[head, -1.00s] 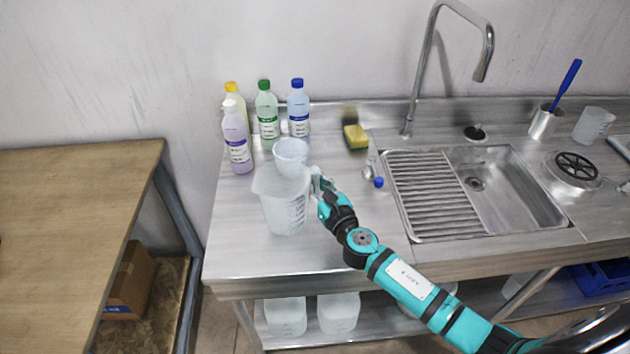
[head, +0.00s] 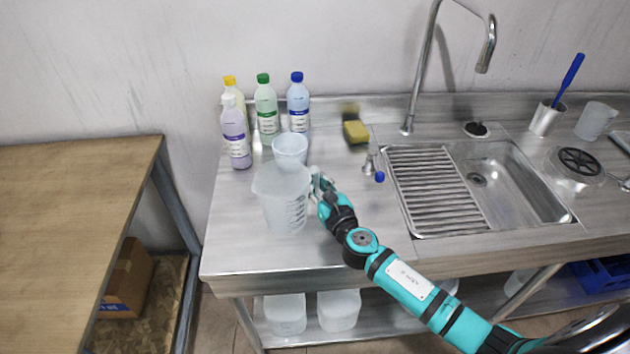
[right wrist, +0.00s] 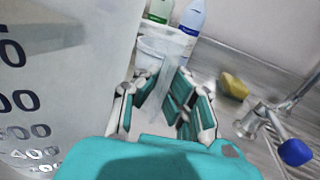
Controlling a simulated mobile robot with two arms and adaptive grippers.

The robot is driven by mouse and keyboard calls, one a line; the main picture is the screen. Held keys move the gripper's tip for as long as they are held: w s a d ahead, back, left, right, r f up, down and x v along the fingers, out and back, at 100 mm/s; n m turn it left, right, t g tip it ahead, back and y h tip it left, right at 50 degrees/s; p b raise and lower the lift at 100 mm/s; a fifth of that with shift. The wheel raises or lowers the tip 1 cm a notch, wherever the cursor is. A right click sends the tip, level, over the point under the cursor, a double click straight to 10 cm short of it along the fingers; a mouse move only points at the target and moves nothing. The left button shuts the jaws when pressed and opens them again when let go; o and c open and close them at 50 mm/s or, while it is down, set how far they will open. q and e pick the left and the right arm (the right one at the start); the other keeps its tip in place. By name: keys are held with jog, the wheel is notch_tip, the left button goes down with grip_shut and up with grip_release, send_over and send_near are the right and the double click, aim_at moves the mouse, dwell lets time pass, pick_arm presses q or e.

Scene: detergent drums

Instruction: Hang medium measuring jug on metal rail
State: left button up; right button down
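The medium measuring jug (head: 290,146) is translucent white. It stands upright on the steel counter in front of the bottles, partly hidden by a larger clear measuring jug (head: 284,202). In the right wrist view the larger jug (right wrist: 60,95) fills the left side, and the medium jug (right wrist: 150,48) shows behind my fingers. My right gripper (head: 318,178) is beside the larger jug's right rim. In the wrist view its fingers (right wrist: 165,88) are apart, with a translucent strip, apparently the medium jug's handle, between them. Contact is unclear. The left gripper and the rail are not visible.
Several detergent bottles (head: 267,108) stand along the wall behind the jugs. A yellow sponge (head: 356,132) and a small blue-ended tap (head: 372,170) are to the right of the gripper. The sink (head: 505,190) lies further right. The counter's front left is clear.

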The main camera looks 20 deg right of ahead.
jog(key=shift+f, duration=0.25)
jog(key=c, duration=1.4)
grip_release()
jog(key=shift+r, duration=0.1)
jog(key=shift+s, duration=0.15)
jog(key=s, duration=1.1)
jog(key=shift+s+d, duration=0.35)
jog(key=shift+d, duration=0.05)
